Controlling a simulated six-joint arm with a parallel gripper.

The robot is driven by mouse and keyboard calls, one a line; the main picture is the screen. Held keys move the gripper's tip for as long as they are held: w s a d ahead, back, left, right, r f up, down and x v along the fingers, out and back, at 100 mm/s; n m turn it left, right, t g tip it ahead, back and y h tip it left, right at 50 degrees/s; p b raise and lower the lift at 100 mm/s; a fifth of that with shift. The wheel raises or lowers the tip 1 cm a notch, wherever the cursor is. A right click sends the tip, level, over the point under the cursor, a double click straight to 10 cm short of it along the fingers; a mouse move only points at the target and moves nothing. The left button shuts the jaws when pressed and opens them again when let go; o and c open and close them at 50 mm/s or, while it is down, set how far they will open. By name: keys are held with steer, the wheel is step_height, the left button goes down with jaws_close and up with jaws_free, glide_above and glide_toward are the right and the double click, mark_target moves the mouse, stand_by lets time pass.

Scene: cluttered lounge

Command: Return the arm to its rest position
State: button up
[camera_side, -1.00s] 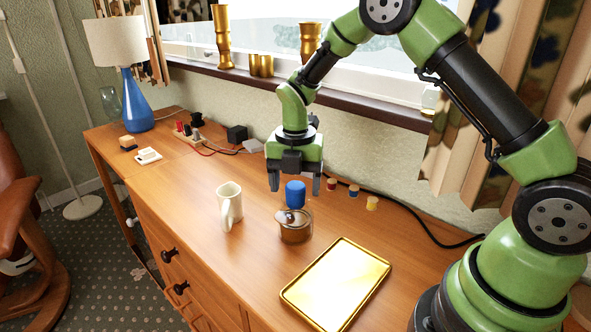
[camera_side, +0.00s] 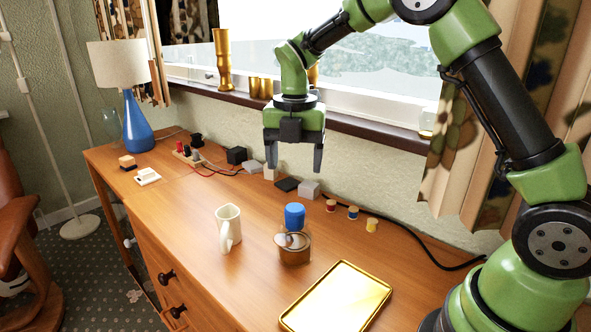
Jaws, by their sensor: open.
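My gripper (camera_side: 295,168) points down with its two fingers apart and nothing between them. It hangs in the air in front of the window, above the back part of the wooden desk (camera_side: 200,209). In the picture it is above a blue cylinder (camera_side: 294,216) and a brown pot (camera_side: 294,252), clear of both. The blue cylinder appears at the pot's rear edge; I cannot tell whether it rests on the pot or stands behind it.
A cream mug (camera_side: 229,228) stands left of the pot, and a gold tray (camera_side: 338,298) lies in front of it. Small blocks (camera_side: 309,189) and thread spools (camera_side: 353,212) line the back. A blue lamp (camera_side: 137,122) stands far left. A black cable (camera_side: 428,258) runs along the wall.

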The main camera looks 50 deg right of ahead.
steer(key=s+a+r+m+t+y, duration=0.1)
steer(key=s+a+r+m+t, duration=0.25)
steer(key=s+r+m, duration=0.9)
steer(key=s+f+m+t+y, duration=0.1)
steer(key=s+m, duration=0.7)
steer(key=m, duration=0.8)
steer(key=f+t, duration=0.1)
steer(key=t, duration=0.1)
steer(key=shift+s+a+t, duration=0.3)
steer(key=shift+s+t, duration=0.05)
steer(key=shift+s, duration=0.05)
